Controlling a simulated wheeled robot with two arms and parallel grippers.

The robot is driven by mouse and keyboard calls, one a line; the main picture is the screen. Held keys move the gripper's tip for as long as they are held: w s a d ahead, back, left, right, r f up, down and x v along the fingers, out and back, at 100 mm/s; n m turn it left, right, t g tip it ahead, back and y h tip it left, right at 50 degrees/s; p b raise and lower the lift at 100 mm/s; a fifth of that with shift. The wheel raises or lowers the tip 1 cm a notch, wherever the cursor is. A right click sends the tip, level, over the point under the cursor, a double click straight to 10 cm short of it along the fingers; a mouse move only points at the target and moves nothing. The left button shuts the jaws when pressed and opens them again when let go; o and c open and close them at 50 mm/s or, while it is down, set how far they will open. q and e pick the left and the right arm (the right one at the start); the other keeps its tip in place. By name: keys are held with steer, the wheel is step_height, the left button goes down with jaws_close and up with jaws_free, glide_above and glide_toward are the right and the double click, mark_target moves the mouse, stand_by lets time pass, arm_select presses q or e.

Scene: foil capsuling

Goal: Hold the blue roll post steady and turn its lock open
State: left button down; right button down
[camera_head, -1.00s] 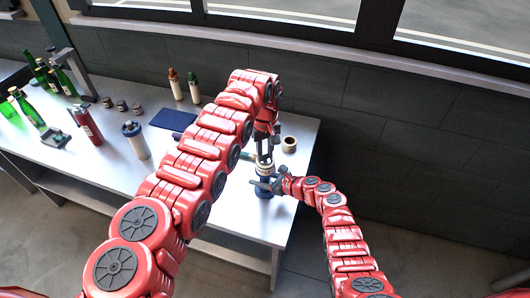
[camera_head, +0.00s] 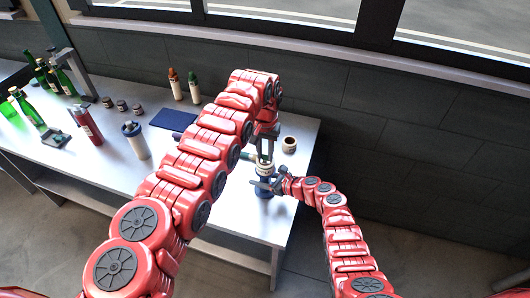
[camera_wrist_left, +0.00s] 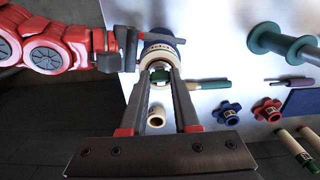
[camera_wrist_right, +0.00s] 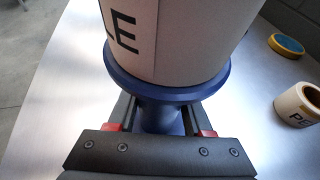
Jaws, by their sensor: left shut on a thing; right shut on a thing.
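The blue roll post (camera_head: 264,190) stands upright near the table's right end with a cream printed roll (camera_wrist_right: 185,35) on it. My right gripper (camera_wrist_right: 160,120) is shut on the post's blue neck, just below the wide blue flange (camera_wrist_right: 165,88). In the head view my right gripper (camera_head: 273,185) reaches it from the right. My left gripper (camera_wrist_left: 160,76) comes down from above and is shut on the small green-and-grey lock (camera_wrist_left: 160,73) at the top of the post. The lock is mostly hidden between the fingers.
A loose cream roll (camera_head: 289,144) stands behind the post. In the left wrist view a green spool (camera_wrist_left: 283,40), a blue star knob (camera_wrist_left: 226,112) and a red one (camera_wrist_left: 268,109) lie nearby. Bottles and a navy mat (camera_head: 173,119) are farther left. The table's right edge is close.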

stand_by(0.3)
arm_select(q)
steer(key=c, duration=0.6)
jaws_free()
steer(key=shift+c, duration=0.2)
steer(key=shift+r, duration=0.1)
step_height(320, 180, up, 12)
